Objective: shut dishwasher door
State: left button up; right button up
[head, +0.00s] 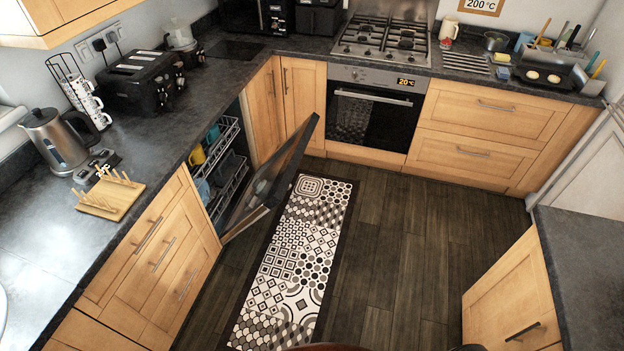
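The dishwasher door (270,183) stands partly open, tilted out from the left-hand counter run over the edge of the patterned rug. Its top edge leans out into the room at an angle. Behind it, the dishwasher's racks (228,178) show inside the opening, with a yellow cup (197,156) and some blue dishes in them. The lower part of the opening is hidden by the door. Neither of my grippers is in view, and nothing is seen touching the door.
A patterned rug (295,262) lies in front of the dishwasher. The dark wood floor (400,245) to its right is clear. An oven (375,115) and drawers stand at the back. A counter unit (510,295) stands at lower right. A kettle (56,140) and toaster (142,80) stand on the left worktop.

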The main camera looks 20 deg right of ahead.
aim_at(268, 182)
jog(key=z, duration=0.85)
jog(key=i, duration=1.4)
jog(key=u, duration=0.6)
